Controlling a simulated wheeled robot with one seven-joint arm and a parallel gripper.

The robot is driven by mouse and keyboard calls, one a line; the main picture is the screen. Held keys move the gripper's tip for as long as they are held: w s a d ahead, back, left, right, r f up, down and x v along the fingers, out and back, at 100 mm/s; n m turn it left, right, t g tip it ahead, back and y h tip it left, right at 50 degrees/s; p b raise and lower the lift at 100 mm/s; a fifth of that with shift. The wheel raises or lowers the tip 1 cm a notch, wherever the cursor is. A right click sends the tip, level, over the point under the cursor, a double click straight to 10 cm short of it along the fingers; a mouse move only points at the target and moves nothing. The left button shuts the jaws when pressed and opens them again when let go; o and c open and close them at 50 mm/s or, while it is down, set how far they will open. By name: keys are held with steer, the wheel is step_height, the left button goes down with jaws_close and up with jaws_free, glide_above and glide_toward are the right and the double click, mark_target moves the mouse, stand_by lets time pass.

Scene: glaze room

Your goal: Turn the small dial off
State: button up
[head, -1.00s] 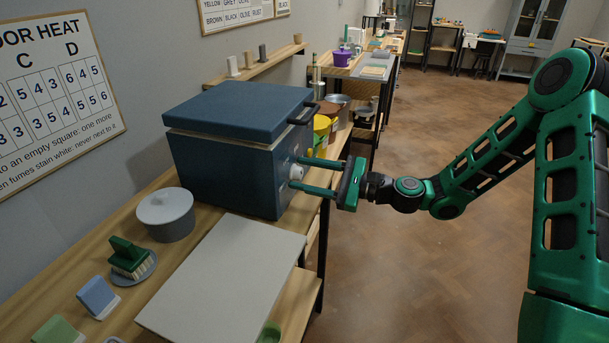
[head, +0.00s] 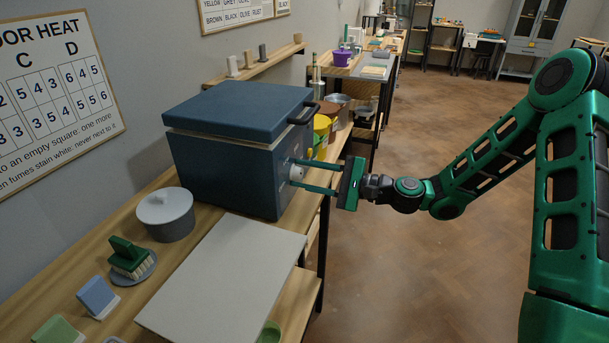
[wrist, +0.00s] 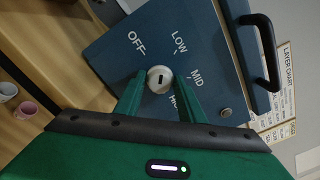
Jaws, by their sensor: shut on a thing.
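A small pale round dial (head: 296,173) sits on the side of a dark blue kiln-like box (head: 222,170). In the wrist view the dial (wrist: 160,72) has a short dark mark, and the words OFF, LOW, MID and a partly hidden fourth word are around it. I cannot tell for sure which word the mark points to. My gripper (head: 297,175) reaches in from the right and is shut on the dial, one green finger on each side. In the wrist view its fingers (wrist: 160,84) partly cover the fourth word.
The box has a black lid handle (head: 304,113); a small metal round part (wrist: 226,113) is on its panel. A grey board (head: 225,275), a lidded pot (head: 166,214) and a brush (head: 129,258) are on the bench. The floor to the right is open.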

steer(key=n, duration=0.4)
steer(key=shift+f+n, duration=0.15)
steer(key=shift+n, duration=1.65)
steer(key=shift+f, duration=0.1)
steer(key=o, duration=0.9)
steer(key=shift+c, duration=0.2)
steer(key=shift+d, duration=0.15)
steer(key=v, duration=1)
steer(key=shift+d, duration=0.3)
steer(key=shift+s, duration=0.15)
